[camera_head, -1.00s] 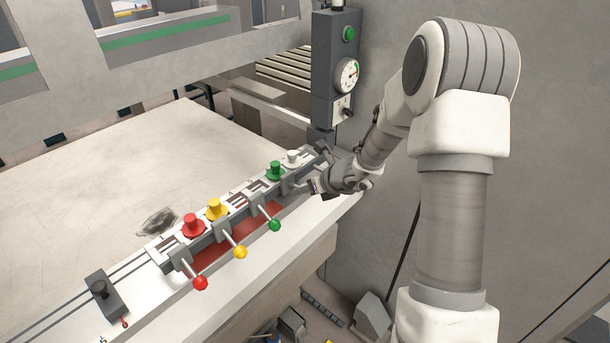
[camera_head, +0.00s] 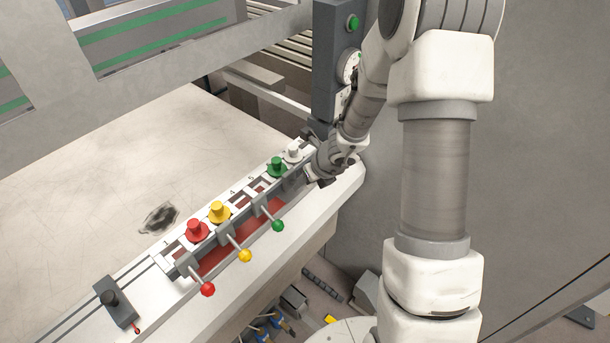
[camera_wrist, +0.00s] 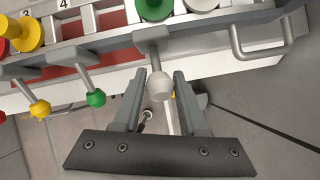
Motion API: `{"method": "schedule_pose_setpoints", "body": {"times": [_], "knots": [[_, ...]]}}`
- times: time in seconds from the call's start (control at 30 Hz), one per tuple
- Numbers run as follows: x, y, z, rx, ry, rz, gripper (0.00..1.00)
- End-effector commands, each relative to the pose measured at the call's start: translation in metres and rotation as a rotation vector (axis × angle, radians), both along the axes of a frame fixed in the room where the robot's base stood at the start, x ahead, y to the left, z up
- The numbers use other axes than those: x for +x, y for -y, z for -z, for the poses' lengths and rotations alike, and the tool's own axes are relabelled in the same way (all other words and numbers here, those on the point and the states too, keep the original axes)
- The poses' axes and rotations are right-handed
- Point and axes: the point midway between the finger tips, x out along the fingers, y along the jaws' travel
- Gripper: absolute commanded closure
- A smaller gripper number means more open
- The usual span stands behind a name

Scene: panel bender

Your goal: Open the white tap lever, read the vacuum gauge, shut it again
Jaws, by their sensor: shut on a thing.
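The white tap lever (camera_wrist: 159,86) shows in the wrist view as a pale ball on a grey stem. My gripper (camera_wrist: 158,92) has its two fingers on either side of the ball and is shut on it. In the head view my gripper (camera_head: 308,178) is at the far right end of the valve row, and the lever is hidden behind it. The vacuum gauge (camera_head: 347,66) is a round white dial on a dark grey post. My arm covers part of its face, and I cannot read its needle.
A white knob (camera_head: 293,153) sits above my gripper. A metal handle (camera_wrist: 262,45) is at the right in the wrist view. The tabletop (camera_head: 90,200) is largely clear.

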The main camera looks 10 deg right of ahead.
Motion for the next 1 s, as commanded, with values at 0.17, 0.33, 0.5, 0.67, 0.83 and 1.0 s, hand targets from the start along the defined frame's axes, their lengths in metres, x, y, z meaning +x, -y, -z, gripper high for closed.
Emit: {"method": "schedule_pose_setpoints", "body": {"times": [0.17, 0.33, 0.5, 0.67, 0.83, 1.0], "knots": [[-0.0017, 0.0005, -0.0009, -0.006, -0.004, 0.0, 1.0], [-0.0015, 0.0004, -0.001, -0.006, -0.004, 0.0, 1.0], [-0.0014, 0.0003, -0.0013, -0.006, -0.003, 0.0, 0.56], [-0.0015, 0.0001, -0.0012, -0.005, -0.003, -0.001, 0.29], [-0.0016, -0.0001, -0.0009, -0.005, -0.003, -0.001, 0.29], [-0.0027, 0.0006, -0.0041, -0.005, -0.003, -0.001, 0.29]]}}
